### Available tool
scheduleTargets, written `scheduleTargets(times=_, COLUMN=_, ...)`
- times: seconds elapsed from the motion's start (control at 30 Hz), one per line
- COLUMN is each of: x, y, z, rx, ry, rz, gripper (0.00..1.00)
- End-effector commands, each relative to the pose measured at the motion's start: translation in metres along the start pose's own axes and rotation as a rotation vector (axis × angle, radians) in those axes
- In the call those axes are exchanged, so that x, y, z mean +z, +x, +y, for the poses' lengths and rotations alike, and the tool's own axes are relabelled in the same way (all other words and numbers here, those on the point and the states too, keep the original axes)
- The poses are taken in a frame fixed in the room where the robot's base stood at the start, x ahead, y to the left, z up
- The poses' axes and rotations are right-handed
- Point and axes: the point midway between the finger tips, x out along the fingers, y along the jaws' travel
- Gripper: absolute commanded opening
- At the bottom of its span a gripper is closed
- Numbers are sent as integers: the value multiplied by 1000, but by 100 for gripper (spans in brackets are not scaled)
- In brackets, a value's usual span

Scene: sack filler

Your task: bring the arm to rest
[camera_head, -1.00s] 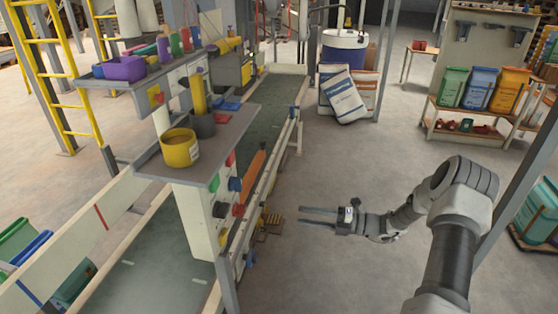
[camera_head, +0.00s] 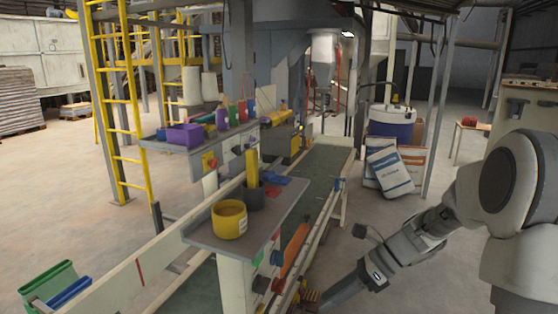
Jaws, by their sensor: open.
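My arm comes in from the right edge and slopes down to the left across the floor beside the conveyor (camera_head: 327,165). My gripper (camera_head: 338,293) is at the bottom of the view, right of the shelf post and the conveyor's side. It is open, and I see nothing held in it. Its fingers point down and left, and the tips are hard to make out against the conveyor's lower parts. I cannot tell whether they touch anything.
A grey shelf (camera_head: 270,221) with a yellow tub (camera_head: 229,219) stands left of my gripper. An orange lever (camera_head: 295,251) is on the panel below. White sacks (camera_head: 389,174) lean by a blue-white drum (camera_head: 391,125) behind. Floor between my arm and the sacks is clear.

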Motion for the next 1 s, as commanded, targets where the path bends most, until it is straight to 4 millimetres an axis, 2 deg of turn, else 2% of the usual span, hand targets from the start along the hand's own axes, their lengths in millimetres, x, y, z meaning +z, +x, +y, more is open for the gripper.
scheduleTargets(times=0.1, x=7, y=-8, z=24, rx=-29, ry=-191, rz=107, gripper=49)
scheduleTargets(times=0.4, x=13, y=-29, z=79, rx=-66, ry=-661, rz=363, gripper=49)
scheduleTargets(times=1.0, x=4, y=-76, z=171, rx=-33, ry=-1565, rz=880, gripper=49)
